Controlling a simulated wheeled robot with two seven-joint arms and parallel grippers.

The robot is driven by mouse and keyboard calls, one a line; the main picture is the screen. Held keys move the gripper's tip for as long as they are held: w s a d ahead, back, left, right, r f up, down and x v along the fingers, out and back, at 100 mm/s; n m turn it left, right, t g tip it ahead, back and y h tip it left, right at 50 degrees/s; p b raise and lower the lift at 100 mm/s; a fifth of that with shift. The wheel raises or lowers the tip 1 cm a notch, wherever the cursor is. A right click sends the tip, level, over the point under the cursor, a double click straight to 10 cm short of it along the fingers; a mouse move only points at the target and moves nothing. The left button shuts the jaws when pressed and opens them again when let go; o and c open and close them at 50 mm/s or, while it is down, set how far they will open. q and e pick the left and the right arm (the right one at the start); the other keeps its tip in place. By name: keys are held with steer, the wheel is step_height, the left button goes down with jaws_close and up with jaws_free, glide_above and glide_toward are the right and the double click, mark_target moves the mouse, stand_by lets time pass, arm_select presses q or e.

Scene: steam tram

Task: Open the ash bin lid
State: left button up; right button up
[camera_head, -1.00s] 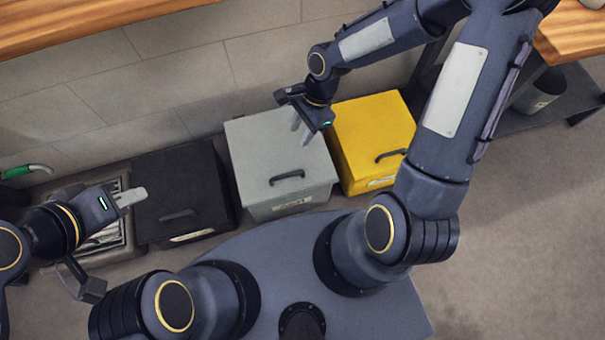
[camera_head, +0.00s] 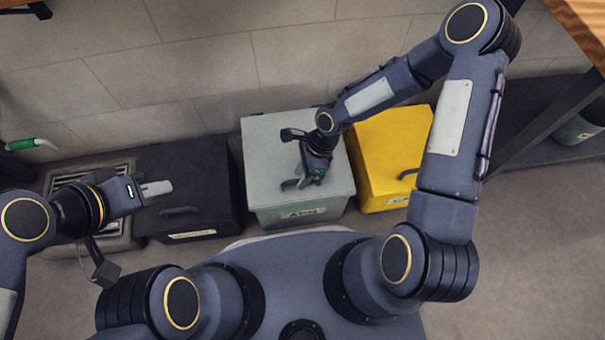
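The ash bin (camera_head: 262,150) is the grey box in the middle of the row, with a label (camera_head: 302,213) on its front that seems to read ASH. Its lid lies flat and closed. My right gripper (camera_head: 296,184) is over the front part of the lid, at the place of the handle, and largely hides that handle. Whether its fingers are around the handle or just above it I cannot tell. My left gripper (camera_head: 160,188) is at the left, over the edge of the black bin, with pale fingers close together and nothing visible between them.
A black bin (camera_head: 200,165) stands left of the ash bin and a yellow bin (camera_head: 395,140) stands right of it, both lidded. A floor grate (camera_head: 75,178) lies at the far left. A tiled wall (camera_head: 200,70) rises behind the bins. Open floor (camera_head: 535,260) is at the right.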

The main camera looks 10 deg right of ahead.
jaws_close()
stand_by(0.3)
steer(key=shift+w+r+p, duration=0.1)
steer(key=shift+r+p, duration=0.4)
steer(key=shift+p, duration=0.15)
steer(key=w+r+m+g+p, duration=0.1)
steer(key=w+r+g+p, duration=0.5)
steer(key=w+r+p, duration=0.3)
steer(key=shift+r+m+g+p, duration=0.3)
steer(key=shift+r+g+p, duration=0.15)
steer(key=shift+r, duration=1.6)
steer(key=shift+d, duration=0.1)
